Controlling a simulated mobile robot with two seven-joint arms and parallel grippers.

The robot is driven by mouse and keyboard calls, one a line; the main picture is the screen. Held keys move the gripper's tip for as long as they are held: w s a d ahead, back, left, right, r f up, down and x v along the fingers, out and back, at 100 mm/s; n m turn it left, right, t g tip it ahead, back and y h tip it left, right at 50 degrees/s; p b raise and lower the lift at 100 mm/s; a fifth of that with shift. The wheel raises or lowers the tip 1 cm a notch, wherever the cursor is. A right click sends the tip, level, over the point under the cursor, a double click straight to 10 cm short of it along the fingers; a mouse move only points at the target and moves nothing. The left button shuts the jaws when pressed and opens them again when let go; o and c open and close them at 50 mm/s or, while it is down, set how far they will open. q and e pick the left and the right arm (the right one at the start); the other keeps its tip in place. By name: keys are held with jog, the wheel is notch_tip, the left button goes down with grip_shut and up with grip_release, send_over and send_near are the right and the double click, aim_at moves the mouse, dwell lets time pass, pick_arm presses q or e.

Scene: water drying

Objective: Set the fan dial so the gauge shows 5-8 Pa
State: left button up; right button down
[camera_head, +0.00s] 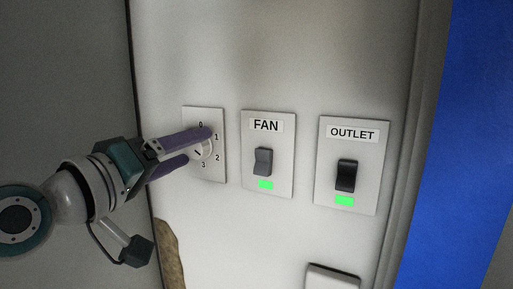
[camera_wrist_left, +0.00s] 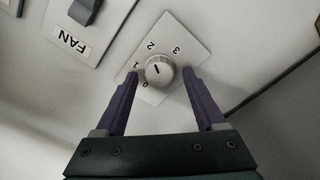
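The fan dial is a round pale knob (camera_wrist_left: 160,70) with a short dark mark, on a white plate (camera_head: 211,174) numbered 0 to 3. In the head view my left gripper (camera_head: 200,146) reaches in from the left and partly covers the knob. In the wrist view its two purple fingers (camera_wrist_left: 160,74) are open, one on each side of the knob, with a visible gap on both sides. I cannot tell exactly which number the mark points at. No gauge is in view. My right gripper is not in view.
A FAN switch (camera_head: 263,161) and an OUTLET switch (camera_head: 346,176) sit right of the dial, each above a lit green light. A pale box edge (camera_head: 333,277) shows below. A blue surface (camera_head: 465,140) is at the far right.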

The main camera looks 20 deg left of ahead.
pick_arm(q)
jog(key=shift+s+a+f, duration=0.1)
jog(key=shift+s+f, duration=0.05)
jog(key=shift+s, duration=0.35)
jog(key=s+b, duration=0.1)
jog(key=s, duration=0.2)
jog(key=s+b, duration=0.1)
jog(key=s, duration=0.2)
jog(key=s+a+b, duration=0.1)
jog(key=s+b, duration=0.1)
jog(key=s, duration=0.1)
jog(key=shift+a, duration=0.1)
